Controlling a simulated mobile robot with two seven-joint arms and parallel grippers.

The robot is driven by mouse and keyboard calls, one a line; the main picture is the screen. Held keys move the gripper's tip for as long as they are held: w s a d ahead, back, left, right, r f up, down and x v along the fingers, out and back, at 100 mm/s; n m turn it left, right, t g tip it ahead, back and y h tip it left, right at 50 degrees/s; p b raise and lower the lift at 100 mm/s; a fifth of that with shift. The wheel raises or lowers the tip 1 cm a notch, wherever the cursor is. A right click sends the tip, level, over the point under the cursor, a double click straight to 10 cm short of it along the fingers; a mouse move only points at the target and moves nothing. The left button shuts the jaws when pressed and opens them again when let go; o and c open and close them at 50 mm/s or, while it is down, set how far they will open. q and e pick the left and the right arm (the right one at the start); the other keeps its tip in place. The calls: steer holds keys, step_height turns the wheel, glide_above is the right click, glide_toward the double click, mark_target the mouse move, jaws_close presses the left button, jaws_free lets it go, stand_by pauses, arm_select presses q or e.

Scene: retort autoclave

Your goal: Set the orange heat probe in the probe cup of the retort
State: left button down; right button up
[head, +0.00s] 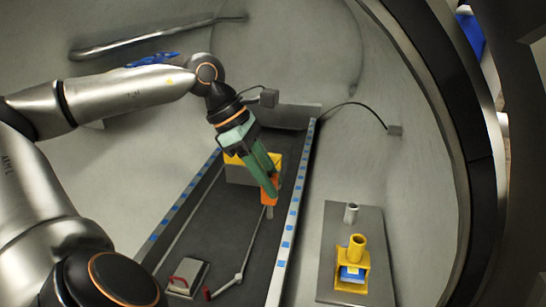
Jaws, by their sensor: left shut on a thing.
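My left gripper (268,184), with green fingers, is shut on the orange heat probe (270,190). The probe hangs roughly upright with its grey tip pointing down, over the right part of the dark tray. To the right, on a grey plate (330,270), stand a short grey open tube (351,213) and a yellow holder (357,247) with a round tube on top and a blue part inside. I cannot tell for sure which of them is the probe cup. The probe is apart from both, to their left. My right gripper is not in view.
The dark tray (205,228) has raised rails with blue marks. A yellow box (238,174) stands behind the gripper. A thin jointed rod (246,255) and a grey block with a red handle (187,276) lie in front. The curved retort wall and dark door rim (455,120) enclose the right side.

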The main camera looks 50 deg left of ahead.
arm_select(q)
steer(key=shift+r+p, duration=2.6)
steer(key=shift+r, duration=0.95)
